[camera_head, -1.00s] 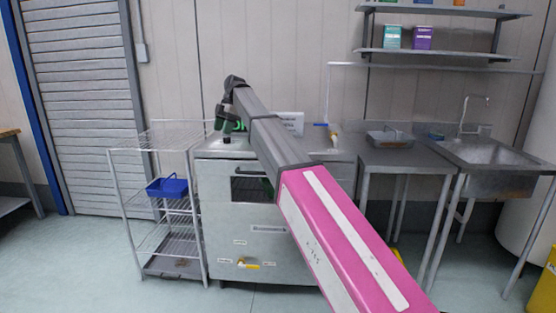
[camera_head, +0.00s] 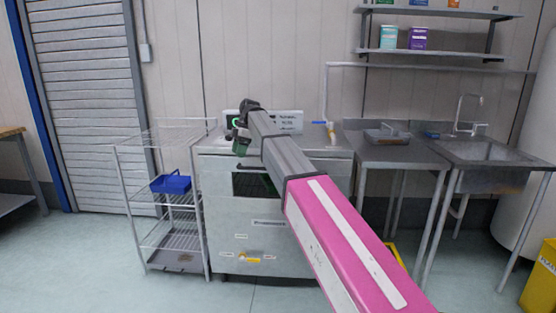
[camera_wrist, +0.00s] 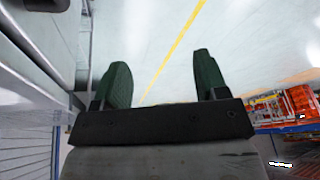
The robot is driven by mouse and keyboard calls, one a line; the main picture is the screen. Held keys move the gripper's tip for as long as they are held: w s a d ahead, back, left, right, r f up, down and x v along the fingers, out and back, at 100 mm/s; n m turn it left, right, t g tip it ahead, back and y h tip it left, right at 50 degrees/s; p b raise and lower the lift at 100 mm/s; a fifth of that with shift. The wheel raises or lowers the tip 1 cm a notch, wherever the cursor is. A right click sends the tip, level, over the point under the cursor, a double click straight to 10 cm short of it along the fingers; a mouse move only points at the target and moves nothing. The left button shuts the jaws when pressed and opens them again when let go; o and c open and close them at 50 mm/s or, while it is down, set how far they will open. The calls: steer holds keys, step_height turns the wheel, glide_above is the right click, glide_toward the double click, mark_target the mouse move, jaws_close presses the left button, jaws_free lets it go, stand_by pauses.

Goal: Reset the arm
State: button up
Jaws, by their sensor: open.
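My arm reaches forward from the lower right in the head view, with a pink link and a dark grey forearm. My gripper (camera_head: 240,140) is at its far end, in front of the steel cabinet (camera_head: 262,222) and near its top. In the wrist view my gripper (camera_wrist: 158,82) shows two dark green fingers standing well apart with nothing between them. It is open and empty. Beyond the fingers the wrist view shows pale floor with a yellow line.
A wire shelf rack (camera_head: 165,228) holding a blue basket (camera_head: 171,183) stands left of the cabinet. A steel table (camera_head: 388,152) and sink (camera_head: 482,152) stand right. Wall shelves (camera_head: 430,52) hold small boxes. Orange totes (camera_wrist: 292,106) show right in the wrist view. Floor at front left is clear.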

steer(key=s+d+f+m+t+h, duration=0.1)
steer(key=s+d+f+m, duration=0.45)
steer(key=d+f, duration=0.55)
steer(key=s+d+f+m+t, duration=0.1)
steer(key=s+d+f+m, duration=0.45)
steer(key=f, duration=0.75)
steer(key=s+d+f+m+h, duration=0.2)
steer(key=s+d+f+m, duration=0.9)
steer(key=s+d+f, duration=0.3)
steer(key=s+d, duration=0.2)
steer(key=d, duration=0.2)
steer(key=shift+s+d+f, duration=0.15)
steer(key=shift+d+f, duration=0.15)
steer(key=shift+f, duration=0.1)
